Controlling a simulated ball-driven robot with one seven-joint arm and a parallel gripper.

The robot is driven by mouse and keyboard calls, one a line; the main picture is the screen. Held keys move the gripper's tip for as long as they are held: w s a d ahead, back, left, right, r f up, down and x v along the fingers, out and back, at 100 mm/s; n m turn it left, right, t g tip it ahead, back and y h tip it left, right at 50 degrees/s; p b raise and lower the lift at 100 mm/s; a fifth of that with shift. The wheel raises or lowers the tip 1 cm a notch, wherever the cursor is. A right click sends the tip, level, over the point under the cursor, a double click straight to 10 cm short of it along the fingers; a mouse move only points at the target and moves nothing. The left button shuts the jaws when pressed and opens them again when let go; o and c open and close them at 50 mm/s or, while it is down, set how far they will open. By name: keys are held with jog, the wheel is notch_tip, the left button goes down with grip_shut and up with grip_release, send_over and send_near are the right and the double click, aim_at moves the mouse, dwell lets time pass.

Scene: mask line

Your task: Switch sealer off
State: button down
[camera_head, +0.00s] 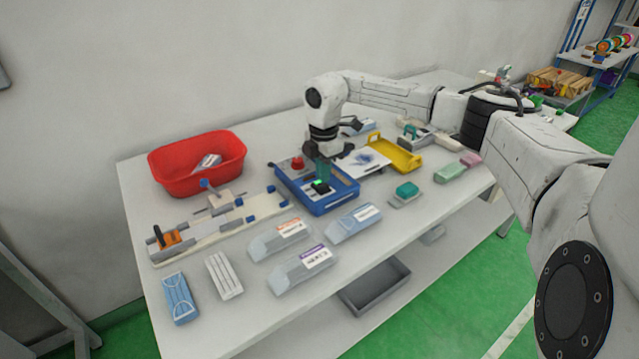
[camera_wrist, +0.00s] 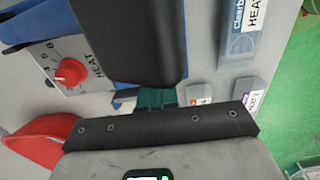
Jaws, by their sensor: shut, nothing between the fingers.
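The sealer (camera_head: 338,207) is a blue unit on the white table, with a black part and a small bright green patch (camera_head: 317,183) on top. The patch looks like a lit switch, too small to read. A red heat knob (camera_wrist: 72,73) on a scaled white panel shows at left in the wrist view; it also stands at the sealer's back left (camera_head: 297,163). My gripper (camera_head: 322,176) points down just above the green patch, its teal fingers together and empty. Contact cannot be told. In the wrist view, a large black block (camera_wrist: 128,40) stands beyond my fingers (camera_wrist: 155,98); the switch is not clearly visible there.
A red bin (camera_head: 198,181) stands at back left, beside a white fixture (camera_head: 215,222) with blue ends. Several pouches and masks lie in front. A yellow tray (camera_head: 396,153) and a teal-topped block (camera_head: 407,190) sit to the right. A grey bin (camera_head: 375,287) is below the table.

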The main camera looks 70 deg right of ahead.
aim_at(323, 186)
jog(key=shift+f+b, duration=0.4)
jog(key=shift+f, duration=0.65)
dwell(0.5)
jog(key=shift+r+p, duration=3.05)
jog(key=shift+r, duration=0.55)
